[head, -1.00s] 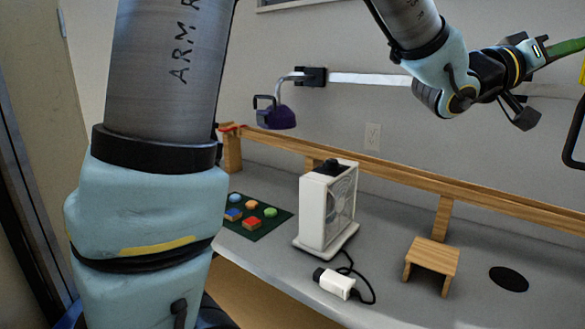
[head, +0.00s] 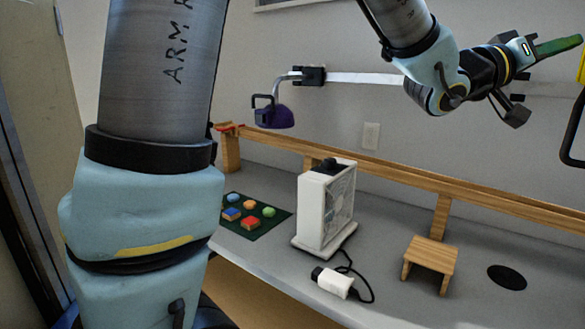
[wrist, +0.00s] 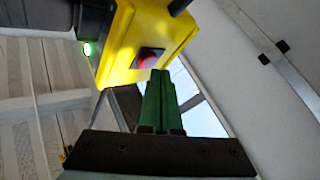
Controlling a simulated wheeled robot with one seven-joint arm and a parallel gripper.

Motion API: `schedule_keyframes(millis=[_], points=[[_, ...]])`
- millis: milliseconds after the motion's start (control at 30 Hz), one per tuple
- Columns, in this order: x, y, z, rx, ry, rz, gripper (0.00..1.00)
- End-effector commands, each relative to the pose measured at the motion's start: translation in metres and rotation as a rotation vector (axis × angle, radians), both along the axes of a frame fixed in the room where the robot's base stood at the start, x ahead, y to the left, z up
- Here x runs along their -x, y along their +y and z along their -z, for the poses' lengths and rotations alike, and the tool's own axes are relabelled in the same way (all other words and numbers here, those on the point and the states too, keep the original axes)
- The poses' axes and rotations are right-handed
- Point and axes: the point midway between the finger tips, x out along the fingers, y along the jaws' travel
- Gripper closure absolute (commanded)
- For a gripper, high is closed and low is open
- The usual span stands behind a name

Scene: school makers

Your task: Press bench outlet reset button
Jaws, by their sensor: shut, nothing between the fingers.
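A yellow box with a red button (wrist: 147,60) in a dark square recess fills the top middle of the wrist view; its yellow shell (wrist: 122,40) is tilted there. A green light glows at its left side. My gripper (wrist: 160,76) has its green fingers shut together and empty, with the tips just below and right of the button in the picture. I cannot tell whether they touch it. In the head view my gripper (head: 575,42) is at the upper right, and only a yellow sliver shows at the right edge.
The grey bench (head: 390,255) holds a white fan (head: 325,208), a white plug-like device (head: 333,282), a small wooden stand (head: 431,260) and a green mat with coloured blocks (head: 250,226). A wooden rail (head: 370,165) runs along its back. A purple-headed fixture (head: 275,116) hangs on the wall.

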Motion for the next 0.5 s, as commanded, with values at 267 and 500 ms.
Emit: schedule_keyframes(millis=[267,500], points=[[-0.005,0.006,0.0,-0.001,-0.002,-0.001,1.0],[-0.02,0.024,-0.001,0.001,-0.002,-0.003,1.0]])
